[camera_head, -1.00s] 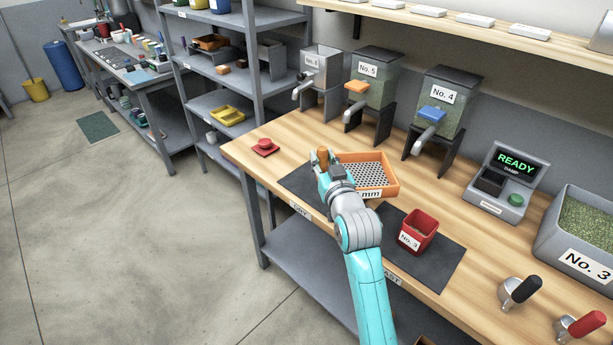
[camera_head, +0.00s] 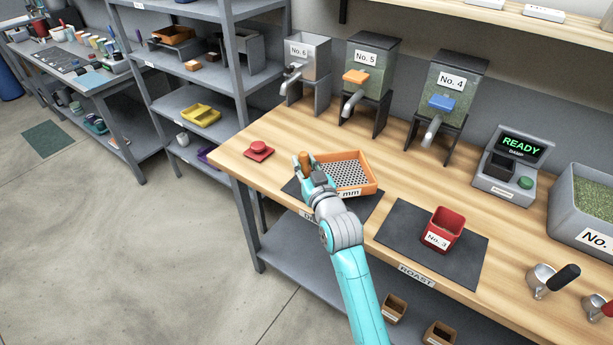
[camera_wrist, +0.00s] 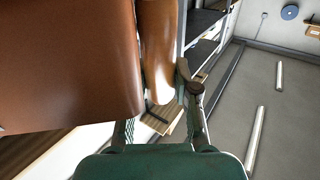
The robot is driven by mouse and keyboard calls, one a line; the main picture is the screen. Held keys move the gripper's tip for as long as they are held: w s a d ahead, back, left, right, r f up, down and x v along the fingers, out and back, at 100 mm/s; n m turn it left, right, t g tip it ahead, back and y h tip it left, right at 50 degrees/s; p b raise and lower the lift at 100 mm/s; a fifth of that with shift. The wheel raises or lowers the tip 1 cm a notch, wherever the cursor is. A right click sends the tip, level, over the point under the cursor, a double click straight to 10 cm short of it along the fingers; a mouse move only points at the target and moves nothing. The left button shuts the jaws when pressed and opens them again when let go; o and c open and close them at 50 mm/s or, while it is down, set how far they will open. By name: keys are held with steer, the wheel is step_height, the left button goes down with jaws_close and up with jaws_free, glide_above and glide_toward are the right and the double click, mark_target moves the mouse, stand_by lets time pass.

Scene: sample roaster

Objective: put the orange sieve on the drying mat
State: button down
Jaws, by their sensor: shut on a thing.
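The orange sieve (camera_head: 374,182) is a shallow tray with a perforated grey bottom and a front label ending in "mm". It is over the dark drying mat (camera_head: 366,206), whose front label is mostly hidden by my arm. I cannot tell whether it touches the mat or hangs just above it. My gripper (camera_head: 311,172) is shut on the sieve's brown-orange handle at the tray's left. In the wrist view, the handle (camera_wrist: 158,50) is between the fingers of my gripper (camera_wrist: 163,108), and the sieve's wall (camera_wrist: 65,65) fills the left side.
A red No. 3 cup (camera_head: 443,228) stands on the roast mat (camera_head: 400,235) to the right. A red knob-like object (camera_head: 258,150) is to the left. Dispensers No. 6 (camera_head: 307,62), No. 5 (camera_head: 370,78) and No. 4 (camera_head: 447,98) stand behind.

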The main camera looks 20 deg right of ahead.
mark_target(305, 175)
steer(key=shift+f, duration=2.2)
steer(key=c, duration=0.9)
jaws_free()
steer(key=shift+o, duration=0.2)
steer(key=shift+s, duration=0.15)
steer(key=s, duration=1.1)
steer(key=shift+s, duration=0.35)
steer(key=shift+s, duration=0.1)
